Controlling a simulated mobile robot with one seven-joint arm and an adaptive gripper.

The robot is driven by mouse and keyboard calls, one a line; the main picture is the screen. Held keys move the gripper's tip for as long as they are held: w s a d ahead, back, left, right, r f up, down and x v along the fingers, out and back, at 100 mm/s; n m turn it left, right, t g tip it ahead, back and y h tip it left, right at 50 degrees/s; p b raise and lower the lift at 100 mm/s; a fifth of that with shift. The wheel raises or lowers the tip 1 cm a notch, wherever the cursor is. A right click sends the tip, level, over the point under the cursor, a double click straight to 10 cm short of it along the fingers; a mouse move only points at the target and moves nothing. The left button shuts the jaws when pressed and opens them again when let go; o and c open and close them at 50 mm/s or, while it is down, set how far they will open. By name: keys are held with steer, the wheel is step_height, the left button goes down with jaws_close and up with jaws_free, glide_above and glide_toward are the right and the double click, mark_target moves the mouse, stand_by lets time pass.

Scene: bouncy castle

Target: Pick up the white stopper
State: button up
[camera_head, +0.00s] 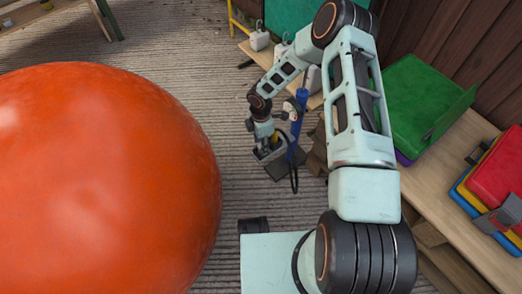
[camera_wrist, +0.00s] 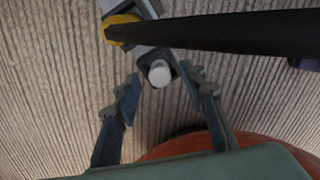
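The white stopper (camera_wrist: 159,73) shows in the wrist view as a small white round-ended piece, set in a dark square opening of a grey holder (camera_wrist: 147,54). My gripper (camera_wrist: 160,90) is open, with one finger to the left and one to the right of the stopper. The fingers do not appear to touch it. In the head view my gripper (camera_head: 264,143) points down at a small grey container (camera_head: 263,157) on the floor. I cannot make out the stopper there.
A black tube (camera_wrist: 230,32) crosses the wrist view just beyond the stopper, near a yellow part (camera_wrist: 121,29). A blue pump (camera_head: 297,128) stands close right of my gripper. A large orange ball (camera_head: 100,185) fills the left. Wooden benches (camera_head: 455,150) line the right.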

steer(key=shift+f, duration=0.8)
steer(key=shift+c, duration=0.3)
steer(key=c, duration=0.9)
steer(key=shift+r, duration=0.1)
